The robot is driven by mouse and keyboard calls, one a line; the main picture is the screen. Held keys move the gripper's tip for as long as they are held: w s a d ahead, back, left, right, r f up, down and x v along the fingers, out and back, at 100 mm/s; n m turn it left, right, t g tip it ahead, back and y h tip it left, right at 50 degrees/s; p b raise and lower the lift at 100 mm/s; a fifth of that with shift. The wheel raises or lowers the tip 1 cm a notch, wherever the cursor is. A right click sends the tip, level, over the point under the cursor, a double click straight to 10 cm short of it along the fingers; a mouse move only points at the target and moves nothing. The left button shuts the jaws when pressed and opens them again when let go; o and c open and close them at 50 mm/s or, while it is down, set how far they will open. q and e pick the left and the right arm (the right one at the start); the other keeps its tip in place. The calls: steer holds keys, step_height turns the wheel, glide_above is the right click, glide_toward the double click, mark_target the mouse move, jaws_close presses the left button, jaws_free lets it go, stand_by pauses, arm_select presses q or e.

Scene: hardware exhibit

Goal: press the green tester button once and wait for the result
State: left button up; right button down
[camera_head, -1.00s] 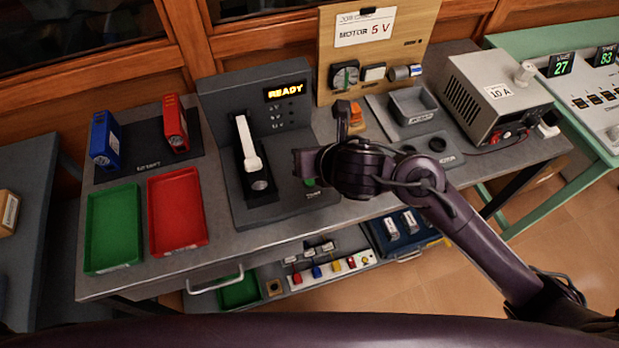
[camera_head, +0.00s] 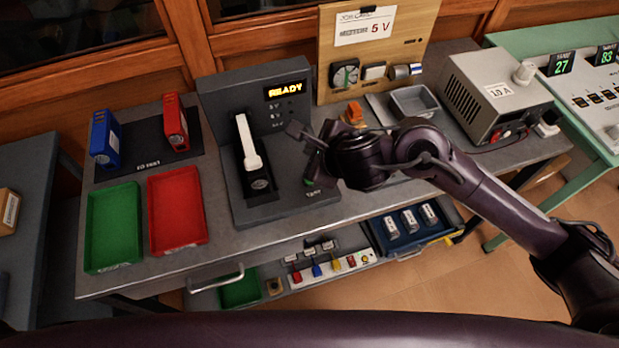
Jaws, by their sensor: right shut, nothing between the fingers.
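The grey tester (camera_head: 282,208) stands on the bench, with a display (camera_head: 286,90) that reads READY. A white lever or part (camera_head: 247,143) stands upright in its black fixture (camera_head: 262,186). The green tester button (camera_head: 309,183) shows only as a small green patch at the tester's front right, mostly hidden by my right gripper. My right gripper (camera_head: 303,150) is shut and empty, over the right side of the tester close to the button. I cannot tell whether it touches the button. My left gripper is not in view.
A green tray (camera_head: 114,228) and a red tray (camera_head: 178,208) lie left of the tester, with a blue box (camera_head: 105,139) and a red box (camera_head: 175,124) behind. A grey power supply (camera_head: 497,92) stands at right. An open drawer (camera_head: 385,238) with parts lies below the bench front.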

steer(key=b, duration=0.7)
glide_above(313, 185)
step_height(313, 185, down, 8)
steer(key=shift+r, duration=0.2)
steer(key=shift+f+b, duration=0.4)
steer(key=shift+f, duration=0.05)
steer(key=shift+f, duration=0.1)
stand_by(1.0)
steer(key=shift+f+b, duration=0.35)
steer(key=shift+b, duration=0.2)
steer(key=shift+f+b, duration=0.45)
steer(key=shift+b, duration=0.05)
stand_by(0.4)
steer(key=shift+r, duration=0.15)
steer(key=shift+r+p, duration=0.75)
